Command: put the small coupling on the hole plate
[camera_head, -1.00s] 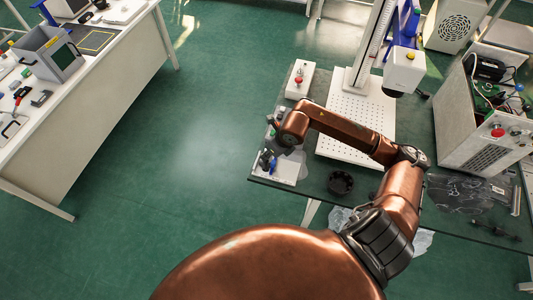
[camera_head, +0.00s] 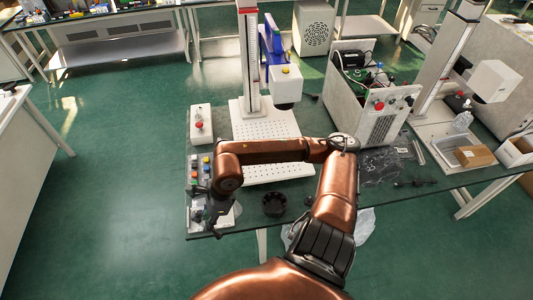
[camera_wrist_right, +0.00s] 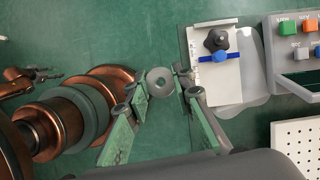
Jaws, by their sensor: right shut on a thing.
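The small coupling (camera_wrist_right: 160,82), a grey ring with a hole, sits between the fingertips of my right gripper (camera_wrist_right: 163,87) in the right wrist view. The gripper is shut on it, with green floor behind it. In the head view my right gripper (camera_head: 216,216) points down near the table's front left corner; the coupling cannot be made out there. The hole plate (camera_head: 265,127) is a white perforated board on the table, beyond my right forearm, which hides part of it. Its corner shows in the right wrist view (camera_wrist_right: 297,142). A left gripper (camera_wrist_right: 42,76) shows small at the left edge.
A white plate (camera_wrist_right: 228,83) with a black star knob (camera_wrist_right: 215,40) and blue part lies beside the gripper. A button box (camera_wrist_right: 292,60) stands near it. A dark round part (camera_head: 274,204) lies on the table front. The column (camera_head: 248,60) with its head (camera_head: 285,85) rises behind the plate.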

